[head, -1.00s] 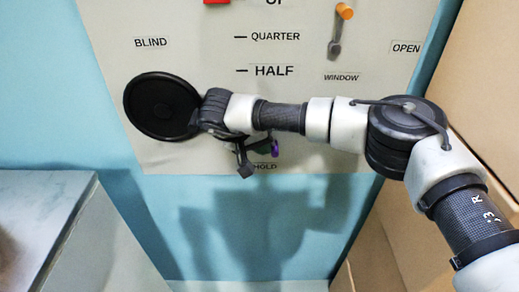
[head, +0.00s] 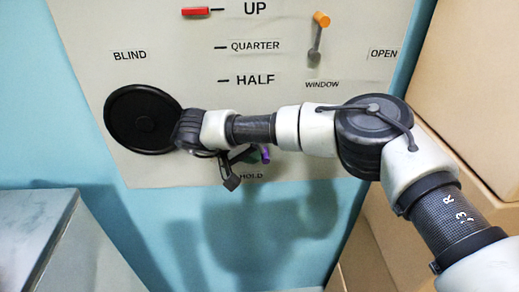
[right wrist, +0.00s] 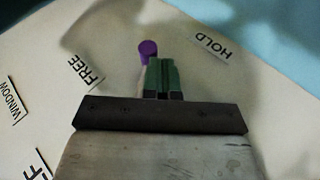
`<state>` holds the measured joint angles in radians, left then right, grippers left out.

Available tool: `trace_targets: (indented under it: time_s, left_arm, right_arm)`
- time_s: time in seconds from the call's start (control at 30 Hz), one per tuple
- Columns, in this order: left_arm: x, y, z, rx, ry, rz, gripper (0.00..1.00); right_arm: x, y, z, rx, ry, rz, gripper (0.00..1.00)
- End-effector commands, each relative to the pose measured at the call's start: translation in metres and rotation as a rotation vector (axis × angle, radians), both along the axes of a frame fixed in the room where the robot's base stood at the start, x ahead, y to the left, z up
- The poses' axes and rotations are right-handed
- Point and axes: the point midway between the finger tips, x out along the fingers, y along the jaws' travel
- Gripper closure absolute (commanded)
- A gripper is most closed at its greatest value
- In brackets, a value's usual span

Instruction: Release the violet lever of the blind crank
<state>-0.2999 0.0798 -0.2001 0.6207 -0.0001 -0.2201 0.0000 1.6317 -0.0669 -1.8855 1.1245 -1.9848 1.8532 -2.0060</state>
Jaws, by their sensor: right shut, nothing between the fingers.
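The violet lever (head: 265,154) is on the panel just above the HOLD label, partly behind my right gripper. In the right wrist view its violet round end (right wrist: 148,48) lies between the FREE and HOLD labels. My right gripper (right wrist: 162,66) is shut and empty, its green fingers directly beside the violet end, on the HOLD side. I cannot tell whether they touch. In the head view the right gripper (head: 254,156) points at the panel. The black round disc (head: 140,118) under the BLIND label is partly covered by my right wrist. My left gripper is not in view.
A red marker (head: 195,11) sits beside UP. An orange-knobbed window handle (head: 318,38) is on the panel (head: 340,110) at upper right. Cardboard boxes (head: 470,90) stand at the right. A grey cabinet (head: 30,240) stands at lower left.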

Motion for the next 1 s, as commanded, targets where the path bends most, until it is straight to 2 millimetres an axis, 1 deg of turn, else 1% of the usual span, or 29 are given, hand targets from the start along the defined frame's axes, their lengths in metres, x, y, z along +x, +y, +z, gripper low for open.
trace_targets:
  time_s: [0.17, 0.27, 0.3, 0.5, 0.63, 0.8, 1.0]
  left_arm:
    - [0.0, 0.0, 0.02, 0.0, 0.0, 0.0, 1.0]
    - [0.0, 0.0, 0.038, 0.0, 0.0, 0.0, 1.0]
    - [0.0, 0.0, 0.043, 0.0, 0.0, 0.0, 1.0]
    - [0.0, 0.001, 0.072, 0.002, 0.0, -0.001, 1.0]
    - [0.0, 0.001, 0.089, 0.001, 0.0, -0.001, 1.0]
    - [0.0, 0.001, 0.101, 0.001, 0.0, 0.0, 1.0]
    - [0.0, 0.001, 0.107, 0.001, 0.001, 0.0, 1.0]
  right_arm:
    - [0.0, 0.0, 0.028, -0.001, -0.004, -0.001, 1.0]
    - [0.001, 0.0, 0.054, -0.003, -0.009, -0.001, 1.0]
    - [-0.003, -0.009, 0.057, -0.004, -0.008, -0.003, 1.0]
    - [-0.024, -0.041, 0.08, -0.002, -0.007, -0.003, 1.0]
    - [-0.04, -0.063, 0.093, -0.002, -0.005, -0.001, 1.0]
    - [-0.055, -0.084, 0.105, -0.001, -0.004, -0.001, 1.0]
    - [-0.063, -0.096, 0.11, -0.001, -0.002, -0.001, 1.0]
